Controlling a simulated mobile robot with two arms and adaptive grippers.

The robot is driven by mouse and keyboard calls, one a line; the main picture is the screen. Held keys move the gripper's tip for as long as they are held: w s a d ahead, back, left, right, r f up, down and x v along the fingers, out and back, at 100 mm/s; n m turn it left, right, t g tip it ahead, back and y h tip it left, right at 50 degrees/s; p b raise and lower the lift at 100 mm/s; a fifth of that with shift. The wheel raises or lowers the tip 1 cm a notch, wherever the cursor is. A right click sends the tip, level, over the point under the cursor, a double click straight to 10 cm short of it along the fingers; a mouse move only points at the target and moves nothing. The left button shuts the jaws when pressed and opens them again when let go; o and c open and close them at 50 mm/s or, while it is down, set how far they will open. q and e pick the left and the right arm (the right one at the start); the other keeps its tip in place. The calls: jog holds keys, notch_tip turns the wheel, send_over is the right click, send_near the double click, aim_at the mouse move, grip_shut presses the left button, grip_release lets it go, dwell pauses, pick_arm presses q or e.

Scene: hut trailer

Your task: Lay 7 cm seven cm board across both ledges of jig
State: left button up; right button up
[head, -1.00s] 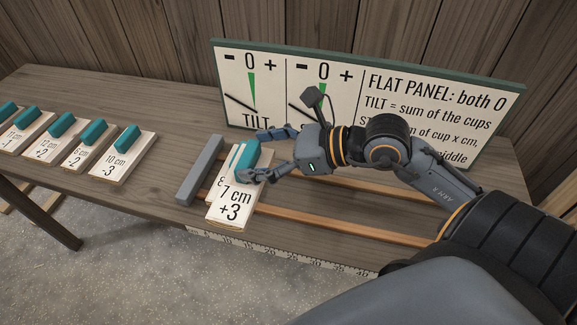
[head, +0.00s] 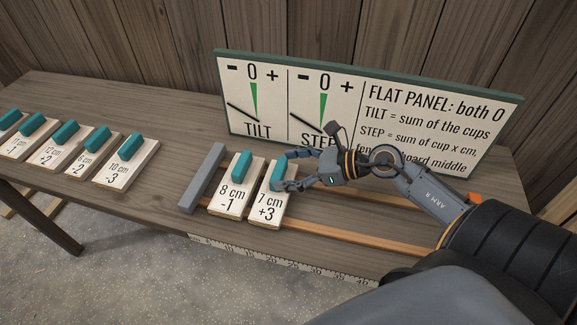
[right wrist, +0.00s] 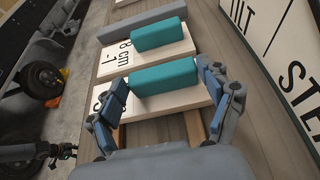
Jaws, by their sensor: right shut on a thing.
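The 7 cm board (head: 266,208), marked +3, is a pale board with a teal grip block. It lies across the jig's two wooden ledges (head: 345,233), just right of the 8 cm board (head: 231,197), with a thin gap or none between them. My right gripper (head: 283,171) is shut on its teal block, which also shows between the fingers in the right wrist view (right wrist: 164,78). Whether the board rests fully on both ledges cannot be told. The grey fence (head: 203,178) stands at the left end of the jig.
Several other boards with teal blocks, such as the 10 cm one (head: 126,162), lie on the left of the bench. A sign (head: 440,125) with TILT and STEP dials stands behind the jig. A ruler strip (head: 270,262) runs along the front edge. The ledges are bare to the right.

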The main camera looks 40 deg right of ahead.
jog(key=shift+f, duration=0.1)
jog(key=o, duration=1.2)
jog(key=shift+s+d, duration=0.1)
jog(key=shift+r+b+v, duration=0.1)
jog(key=shift+b+v, duration=0.6)
jog(key=shift+v, duration=2.25)
jog(key=shift+r+b+v, duration=0.15)
jog(key=shift+b+v, duration=0.55)
jog(key=shift+v, duration=2.25)
